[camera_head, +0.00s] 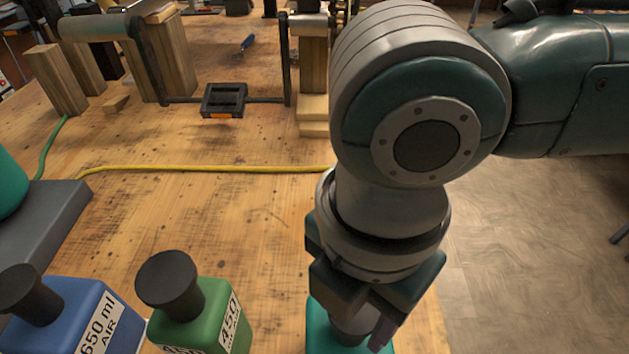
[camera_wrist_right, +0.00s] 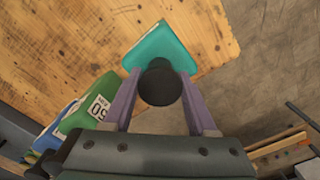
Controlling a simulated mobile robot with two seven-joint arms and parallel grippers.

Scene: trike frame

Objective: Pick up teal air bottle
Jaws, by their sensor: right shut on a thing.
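The teal air bottle (camera_head: 317,332) stands at the bottom of the head view, near the table's right edge. Its lower part is cut off by the frame and its top is partly hidden by my right gripper (camera_head: 354,322). In the right wrist view the bottle's teal body (camera_wrist_right: 160,45) and its round black knob show. The two purple fingers of my right gripper (camera_wrist_right: 155,92) are on either side of the knob, shut on it. I cannot tell whether the bottle is touching the table. My left gripper is in neither view.
A green bottle (camera_head: 212,318) and a blue bottle (camera_head: 92,312) stand to the left. A dark grey block (camera_head: 50,220) is at the left edge. A yellow cable (camera_head: 220,169) crosses the table; wooden blocks and a pedal (camera_head: 223,100) are behind. Bare floor (camera_head: 540,260) lies right.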

